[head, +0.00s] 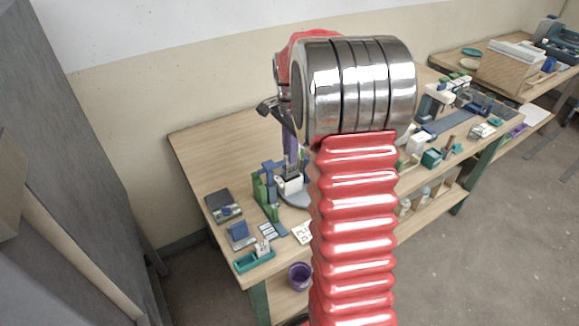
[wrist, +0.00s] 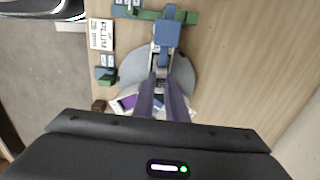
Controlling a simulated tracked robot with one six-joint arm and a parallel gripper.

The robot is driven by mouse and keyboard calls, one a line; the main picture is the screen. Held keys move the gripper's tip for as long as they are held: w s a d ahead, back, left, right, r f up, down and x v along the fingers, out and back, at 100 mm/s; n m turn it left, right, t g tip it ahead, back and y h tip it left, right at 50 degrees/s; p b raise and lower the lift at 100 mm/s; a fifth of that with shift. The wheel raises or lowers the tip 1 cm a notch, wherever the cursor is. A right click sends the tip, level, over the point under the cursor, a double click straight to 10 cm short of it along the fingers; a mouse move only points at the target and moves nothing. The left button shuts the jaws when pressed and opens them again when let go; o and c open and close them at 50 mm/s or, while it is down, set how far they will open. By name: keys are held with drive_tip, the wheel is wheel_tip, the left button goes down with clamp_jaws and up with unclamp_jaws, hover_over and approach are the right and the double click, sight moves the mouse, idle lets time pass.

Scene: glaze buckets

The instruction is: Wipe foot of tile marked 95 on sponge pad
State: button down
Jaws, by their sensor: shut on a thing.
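My gripper (head: 291,155) points down over the left part of the bench (head: 212,150), beside the green and blue blocks. In the wrist view its dark purple fingers (wrist: 161,80) are shut on a small pale grey piece (wrist: 158,60), mostly hidden between and below the tips. I cannot read a 95 on anything. A grey round plate (wrist: 184,74) lies below the fingers; it also shows in the head view (head: 297,199). A blue block (wrist: 167,34) stands just past the tips. I cannot tell which thing is the sponge pad.
Green blocks (head: 263,192) stand left of my gripper. A dark device (head: 222,206), a blue block on a grey base (head: 238,231) and a teal tray (head: 254,262) line the bench's left end. A purple bucket (head: 300,275) sits lower down. My arm hides the bench's middle.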

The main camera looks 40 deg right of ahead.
drive_tip(key=shift+r, duration=3.15)
drive_tip(key=shift+s, duration=0.15)
